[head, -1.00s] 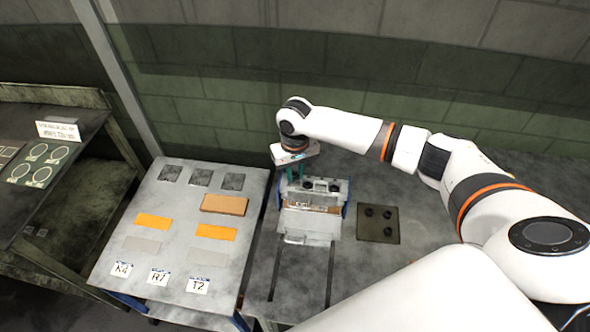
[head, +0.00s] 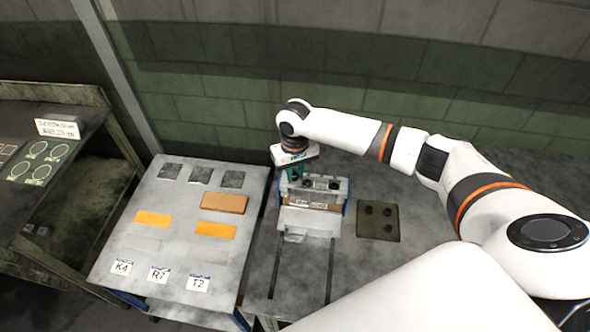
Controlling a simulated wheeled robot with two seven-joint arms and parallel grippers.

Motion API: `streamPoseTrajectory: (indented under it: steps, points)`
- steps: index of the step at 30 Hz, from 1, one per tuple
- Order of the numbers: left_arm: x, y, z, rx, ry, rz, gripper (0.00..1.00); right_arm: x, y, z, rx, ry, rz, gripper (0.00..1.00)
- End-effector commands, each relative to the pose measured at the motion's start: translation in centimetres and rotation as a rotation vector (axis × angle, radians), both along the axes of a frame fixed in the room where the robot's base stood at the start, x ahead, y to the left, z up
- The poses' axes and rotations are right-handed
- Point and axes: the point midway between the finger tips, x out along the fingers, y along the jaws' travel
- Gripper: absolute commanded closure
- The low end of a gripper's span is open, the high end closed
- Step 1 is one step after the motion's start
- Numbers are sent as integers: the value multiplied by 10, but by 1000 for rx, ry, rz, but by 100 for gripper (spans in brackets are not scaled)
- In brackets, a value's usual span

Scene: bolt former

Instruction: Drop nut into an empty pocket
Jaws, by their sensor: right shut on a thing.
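My right gripper (head: 294,172) points down at the left back corner of the machine block (head: 313,190). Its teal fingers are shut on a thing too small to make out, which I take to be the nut. A dark square plate (head: 378,222) with several dark round pockets or studs lies right of the machine; I cannot tell whether any is empty. The machine block has dark round spots along its top. My left gripper is not in view.
A grey board (head: 180,232) to the left carries orange blocks (head: 216,230), a brown block (head: 224,203), dark squares and labels K4, R7 and T2. A dark bench (head: 60,130) stands at far left. The grey table has two slots (head: 277,268) in front of the machine.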

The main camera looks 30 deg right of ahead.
Motion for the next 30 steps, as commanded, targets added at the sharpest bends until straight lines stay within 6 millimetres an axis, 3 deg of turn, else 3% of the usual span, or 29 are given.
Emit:
streamPoseTrajectory:
  steps: [12, 13, 17, 26, 30]
  points:
    - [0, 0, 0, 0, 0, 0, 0, 0, 0, -4, 0, 0, 0, 100]
    - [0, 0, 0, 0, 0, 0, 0, 0, 0, -4, 0, 0, 0, 76]
    - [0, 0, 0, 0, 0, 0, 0, 0, 0, -4, 0, 0, 0, 55]
    - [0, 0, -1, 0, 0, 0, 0, 0, 0, -3, 0, -1, -1, 54]
    - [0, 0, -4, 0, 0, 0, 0, 1, 0, 8, 2, -3, -1, 54]
